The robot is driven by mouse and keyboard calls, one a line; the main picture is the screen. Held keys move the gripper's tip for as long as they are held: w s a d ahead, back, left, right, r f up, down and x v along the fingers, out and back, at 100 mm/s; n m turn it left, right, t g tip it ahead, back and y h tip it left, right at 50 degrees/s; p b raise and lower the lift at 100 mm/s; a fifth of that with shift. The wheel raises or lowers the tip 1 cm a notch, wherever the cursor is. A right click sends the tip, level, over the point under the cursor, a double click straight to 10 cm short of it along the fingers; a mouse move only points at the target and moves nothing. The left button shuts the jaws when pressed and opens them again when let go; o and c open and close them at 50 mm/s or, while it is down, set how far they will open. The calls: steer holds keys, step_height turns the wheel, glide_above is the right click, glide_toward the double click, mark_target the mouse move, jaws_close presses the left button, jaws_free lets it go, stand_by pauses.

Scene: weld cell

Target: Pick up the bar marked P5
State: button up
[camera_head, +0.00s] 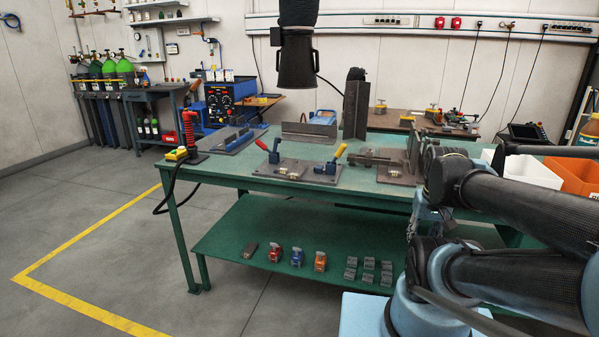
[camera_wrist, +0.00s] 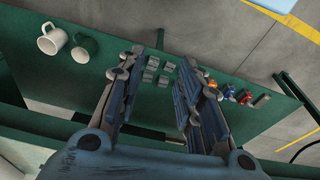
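No P5 mark can be read in either view. A dark flat bar (camera_head: 250,250) lies at the left end of the green lower shelf (camera_head: 225,235); it also shows in the wrist view (camera_wrist: 262,100), at the right. Several small grey blocks (camera_head: 368,270) lie in rows farther right on that shelf. My gripper (camera_wrist: 161,60) is open, its fingers apart over the shelf. The grey blocks (camera_wrist: 151,69) show between and just beyond the fingertips, not touched as far as I can tell. In the head view, my arm hides the shelf's right part.
Red (camera_head: 274,254), blue (camera_head: 297,257) and orange (camera_head: 320,261) clamps stand between the bar and the blocks. The green tabletop (camera_head: 215,172) with fixtures is above. Floor at the left is clear.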

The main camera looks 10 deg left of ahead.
steer(key=o, duration=0.8)
steer(key=shift+a+r+n, duration=0.3)
steer(key=shift+r+n, duration=0.2)
steer(key=shift+r, duration=0.45)
steer(key=shift+c, duration=0.2)
steer(key=w+a+r+n+g, duration=0.1)
steer(key=w+a+r+n, duration=1.45)
steer(key=n, duration=0.25)
steer(key=w+a+r+n, duration=0.2)
steer(key=a+n, duration=0.2)
steer(key=a, duration=0.2)
steer(key=w+a+r+n, duration=0.3)
steer(key=a+n, duration=0.1)
steer(key=a, duration=0.2)
steer(key=n+g, duration=0.1)
steer(key=n, duration=0.7)
glide_above(294, 175)
step_height(294, 175, down, 11)
steer(key=shift+s+a+r, duration=0.1)
steer(key=shift+r, duration=0.1)
steer(key=shift+w+f, duration=0.15)
steer(key=shift+f, duration=1.2)
steer(key=shift+w+f, duration=0.15)
steer(key=shift+f, duration=1.15)
